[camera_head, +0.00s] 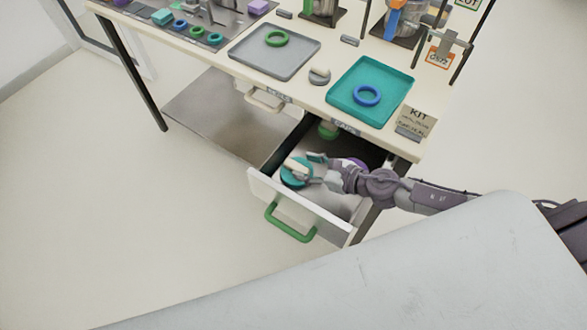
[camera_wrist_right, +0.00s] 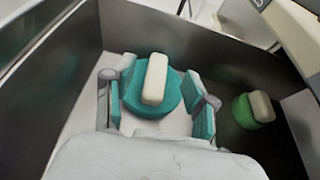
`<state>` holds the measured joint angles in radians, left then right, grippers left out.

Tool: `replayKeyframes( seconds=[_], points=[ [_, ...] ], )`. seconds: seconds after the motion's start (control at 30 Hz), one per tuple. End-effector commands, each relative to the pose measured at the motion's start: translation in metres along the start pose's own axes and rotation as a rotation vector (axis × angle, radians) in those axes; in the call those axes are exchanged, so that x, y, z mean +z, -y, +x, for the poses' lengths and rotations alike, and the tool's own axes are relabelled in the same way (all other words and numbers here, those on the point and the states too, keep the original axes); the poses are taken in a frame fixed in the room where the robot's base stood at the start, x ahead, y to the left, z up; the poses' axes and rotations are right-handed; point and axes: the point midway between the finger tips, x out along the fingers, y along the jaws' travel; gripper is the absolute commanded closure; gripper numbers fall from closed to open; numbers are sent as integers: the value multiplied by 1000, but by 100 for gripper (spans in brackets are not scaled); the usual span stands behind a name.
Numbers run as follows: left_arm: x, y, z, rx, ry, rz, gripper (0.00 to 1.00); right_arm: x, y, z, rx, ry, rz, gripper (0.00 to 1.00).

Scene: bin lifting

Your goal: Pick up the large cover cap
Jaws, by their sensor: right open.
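The large cover cap (camera_head: 292,179) is a teal disc with a cream bar handle on top. It lies in the open drawer (camera_head: 340,233), close to the drawer's front. My right gripper (camera_head: 315,169) is inside the drawer, beside the cap. In the right wrist view the cap (camera_wrist_right: 153,92) lies between the two teal-padded fingers of my right gripper (camera_wrist_right: 160,108), which are open on either side of its handle. I cannot tell whether the fingers touch the disc. My left gripper is not in view.
A smaller green cap (camera_wrist_right: 253,110) with a cream handle lies in the drawer, also in the head view (camera_head: 328,130). Dark drawer walls (camera_wrist_right: 235,50) stand close around. Above, the bench holds a teal tray (camera_head: 343,109) with a blue ring and a grey tray (camera_head: 250,58) with a green ring.

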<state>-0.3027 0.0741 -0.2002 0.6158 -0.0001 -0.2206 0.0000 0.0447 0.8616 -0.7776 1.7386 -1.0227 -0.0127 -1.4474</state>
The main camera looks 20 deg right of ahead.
Motion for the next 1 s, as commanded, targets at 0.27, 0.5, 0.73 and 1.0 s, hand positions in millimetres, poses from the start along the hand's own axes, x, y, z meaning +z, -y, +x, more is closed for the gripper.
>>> replayKeyframes(
  seconds=[0.27,0.5,0.73,1.0],
  points=[
    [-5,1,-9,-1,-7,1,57,4,-1,38,1,4,2,44],
    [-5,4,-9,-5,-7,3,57,2,0,62,0,2,0,44],
    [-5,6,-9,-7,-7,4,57,1,0,63,1,1,0,45],
    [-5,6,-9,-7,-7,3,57,1,0,63,1,1,0,90]
  ],
)
